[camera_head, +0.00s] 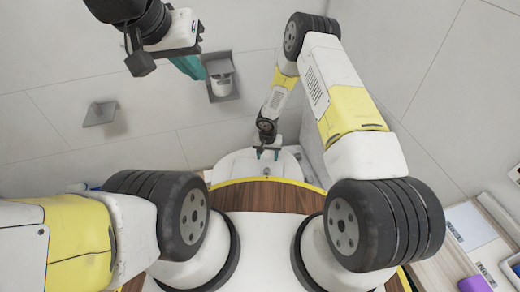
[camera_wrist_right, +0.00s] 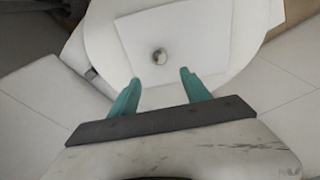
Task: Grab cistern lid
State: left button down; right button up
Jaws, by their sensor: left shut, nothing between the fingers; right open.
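The cistern lid (camera_wrist_right: 195,38) is a white, flat, squarish panel with a round metal button (camera_wrist_right: 159,56) in the right wrist view. My right gripper (camera_wrist_right: 160,78) is open, its two teal fingers pointing at the panel's near edge, one on each side of the button. I cannot tell whether the fingers touch the lid. In the head view the right gripper (camera_head: 269,152) hangs over the white toilet (camera_head: 238,168), and the lid's outline is hard to make out. My left gripper (camera_head: 190,67) is shut and empty, high at upper left, away from the toilet.
A wider rounded white surface (camera_wrist_right: 105,40) lies around the panel in the wrist view. A grey wall holder with a white item (camera_head: 222,84) and a small grey wall shelf (camera_head: 101,113) are on the tiled wall. A counter with several items (camera_head: 470,235) stands at right.

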aim_at(267, 170)
notch_tip(267, 170, down, 9)
jog(key=shift+f, duration=0.1)
dwell(0.4)
jog(key=shift+c, duration=0.5)
grip_shut()
jog(key=shift+a, duration=0.1)
dwell(0.8)
